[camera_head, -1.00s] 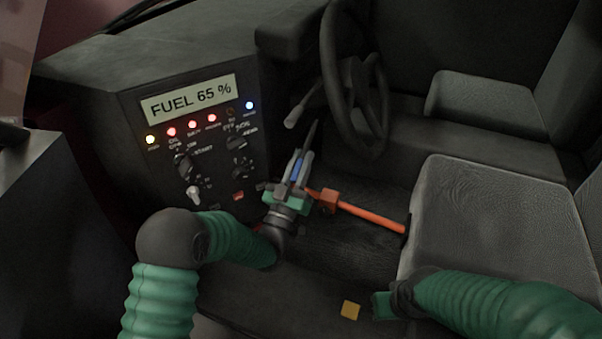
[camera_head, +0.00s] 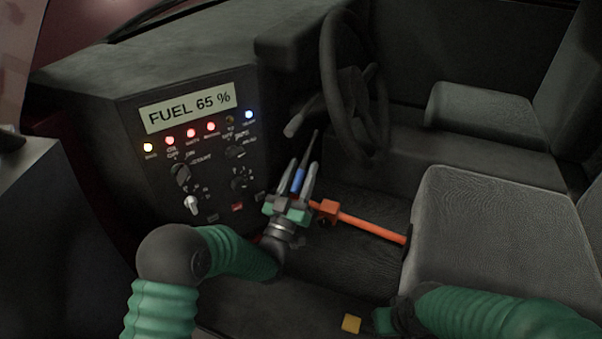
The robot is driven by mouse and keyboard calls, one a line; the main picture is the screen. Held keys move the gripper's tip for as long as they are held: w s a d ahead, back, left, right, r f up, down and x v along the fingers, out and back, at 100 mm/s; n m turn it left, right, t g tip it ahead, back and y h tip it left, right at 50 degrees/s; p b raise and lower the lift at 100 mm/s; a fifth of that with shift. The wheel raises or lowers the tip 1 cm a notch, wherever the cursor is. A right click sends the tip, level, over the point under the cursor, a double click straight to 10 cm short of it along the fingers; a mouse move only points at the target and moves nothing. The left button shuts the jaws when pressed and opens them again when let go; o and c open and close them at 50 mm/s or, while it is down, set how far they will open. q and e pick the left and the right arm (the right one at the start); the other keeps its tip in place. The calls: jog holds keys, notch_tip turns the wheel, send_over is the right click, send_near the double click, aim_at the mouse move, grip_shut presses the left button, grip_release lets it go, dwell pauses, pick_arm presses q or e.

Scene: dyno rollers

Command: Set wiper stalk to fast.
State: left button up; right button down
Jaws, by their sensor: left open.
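A stalk with a pale grey tip (camera_head: 291,130) juts left from the column behind the steering wheel (camera_head: 328,82); it looks like the wiper stalk. Its setting marks cannot be read. My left gripper (camera_head: 303,168) is open below it, fingers pointing up, apart from the grey tip. A thin dark rod with a blue part (camera_head: 298,180) shows between the fingers; I cannot tell whether they touch it. My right gripper (camera_head: 385,320) is low at the bottom, mostly hidden by its arm, and its jaws cannot be made out.
The dash panel (camera_head: 212,160) with a fuel display, lit lamps and knobs is left of my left gripper. An orange lever (camera_head: 370,227) lies just right of it. A grey seat (camera_head: 480,225) fills the right. A small yellow block (camera_head: 351,324) is at the bottom.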

pick_arm(q)
jog(key=b+v, duration=0.2)
jog(key=v, duration=1.5)
jog(key=shift+b, duration=0.3)
jog(key=shift+w+f, duration=0.1)
jog(key=shift+w, duration=0.05)
